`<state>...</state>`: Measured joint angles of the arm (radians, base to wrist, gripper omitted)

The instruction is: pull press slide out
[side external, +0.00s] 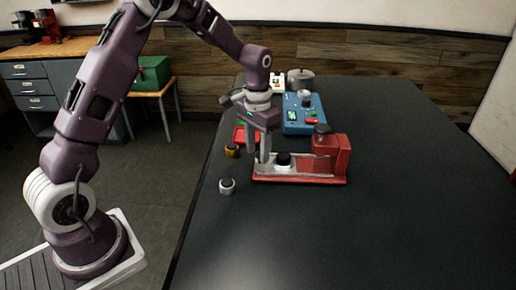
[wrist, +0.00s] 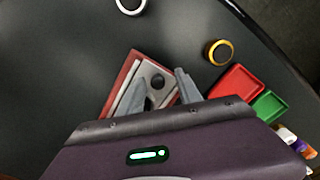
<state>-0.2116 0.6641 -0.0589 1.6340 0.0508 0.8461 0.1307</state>
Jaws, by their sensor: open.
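My gripper body hides the rest of the brewer there.
A white-ringed part (side external: 227,186) and a yellow-ringed part (side external: 232,151) lie left of the brewer near the table edge. A red tray (wrist: 238,92) and a green tray (wrist: 269,105) are close by. A blue device (side external: 304,118) stands behind. The table's front and right are clear.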

